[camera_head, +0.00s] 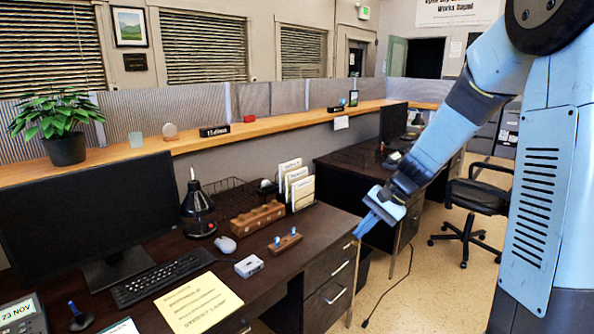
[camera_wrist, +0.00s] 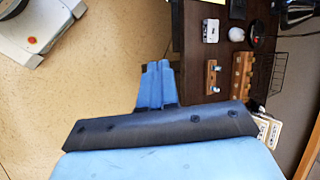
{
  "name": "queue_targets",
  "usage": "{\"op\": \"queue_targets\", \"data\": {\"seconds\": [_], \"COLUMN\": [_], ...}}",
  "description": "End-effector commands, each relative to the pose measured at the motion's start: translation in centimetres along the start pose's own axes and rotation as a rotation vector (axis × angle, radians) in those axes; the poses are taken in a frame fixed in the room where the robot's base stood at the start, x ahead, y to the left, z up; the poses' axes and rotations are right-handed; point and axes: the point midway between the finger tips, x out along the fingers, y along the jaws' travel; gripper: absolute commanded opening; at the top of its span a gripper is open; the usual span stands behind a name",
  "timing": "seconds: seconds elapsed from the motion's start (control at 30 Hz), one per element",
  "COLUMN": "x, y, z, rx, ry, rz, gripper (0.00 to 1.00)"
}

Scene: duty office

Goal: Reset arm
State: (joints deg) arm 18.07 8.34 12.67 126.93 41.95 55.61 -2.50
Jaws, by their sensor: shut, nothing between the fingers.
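My gripper (camera_head: 367,224) is at the end of my blue arm, which reaches down and left from the right side of the head view. Its blue fingers are together and hold nothing. It hangs just off the right end of the near desk (camera_head: 300,250), around the height of the desk top, and I see no contact. In the wrist view the shut fingers (camera_wrist: 156,82) show over the tan floor, with the desk edge to their right.
On the desk are a wooden block with holes (camera_head: 257,218), a smaller block with pegs (camera_head: 285,241), a white box (camera_head: 249,266), a mouse (camera_head: 226,244), a keyboard (camera_head: 163,275) and a monitor (camera_head: 90,215). An office chair (camera_head: 478,196) stands behind. The floor (camera_head: 400,290) right of the desk is largely clear.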

Motion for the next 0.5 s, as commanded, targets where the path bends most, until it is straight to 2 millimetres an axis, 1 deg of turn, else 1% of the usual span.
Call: {"op": "queue_targets", "data": {"seconds": [0.03, 0.1, 0.37, 0.5], "x": [-0.8, -1.9, -5.6, -7.5], "y": [-0.1, 0.1, 1.2, 2.1], "z": [1.1, 2.5, 7.3, 9.8], "rx": [-0.035, -0.078, -0.232, -0.311], "ry": [0.023, 0.055, 0.173, 0.241], "rz": [0.024, 0.059, 0.18, 0.239], "gripper": [0.0, 0.0, 0.0, 0.0]}}
